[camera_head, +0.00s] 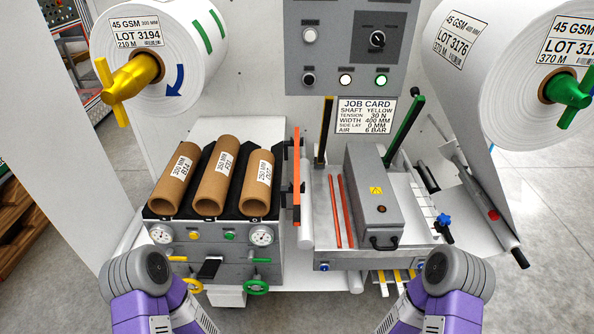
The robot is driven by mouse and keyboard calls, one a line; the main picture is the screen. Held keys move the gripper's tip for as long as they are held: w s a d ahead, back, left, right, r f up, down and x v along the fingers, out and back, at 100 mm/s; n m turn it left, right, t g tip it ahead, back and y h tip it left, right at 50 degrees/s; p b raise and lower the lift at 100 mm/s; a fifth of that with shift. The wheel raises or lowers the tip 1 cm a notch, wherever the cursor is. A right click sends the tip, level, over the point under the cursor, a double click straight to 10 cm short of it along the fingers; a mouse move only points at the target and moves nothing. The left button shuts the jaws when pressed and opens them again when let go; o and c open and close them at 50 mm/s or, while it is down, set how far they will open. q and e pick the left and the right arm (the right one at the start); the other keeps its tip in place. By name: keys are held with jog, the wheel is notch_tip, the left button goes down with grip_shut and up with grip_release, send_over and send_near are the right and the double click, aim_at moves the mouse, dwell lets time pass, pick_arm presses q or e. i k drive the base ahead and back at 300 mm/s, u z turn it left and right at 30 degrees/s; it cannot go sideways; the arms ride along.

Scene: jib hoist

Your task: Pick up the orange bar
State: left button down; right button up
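An orange bar (296,175) stands upright in the middle of the machine, between the rack of cardboard cores and the grey box unit. Dark brackets or fittings show beside it, and a pale roller is just to its right. I cannot tell how it is fixed. Two thinner red-orange rods (335,212) lie on the bright metal plate to its right. Both of my arms show only as purple and grey links at the bottom edge, left and right, well apart from the bar. Neither of my grippers is in view.
Brown cores (217,178) lie in a black rack (157,212) at left, above gauges and valves. Large white rolls (185,75) overhang both sides. A job card (365,116) hangs behind.

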aim_at(296, 219)
jog(key=u, duration=2.1)
jog(key=k, duration=0.75)
jog(key=z, duration=1.1)
jog(key=i, duration=0.5)
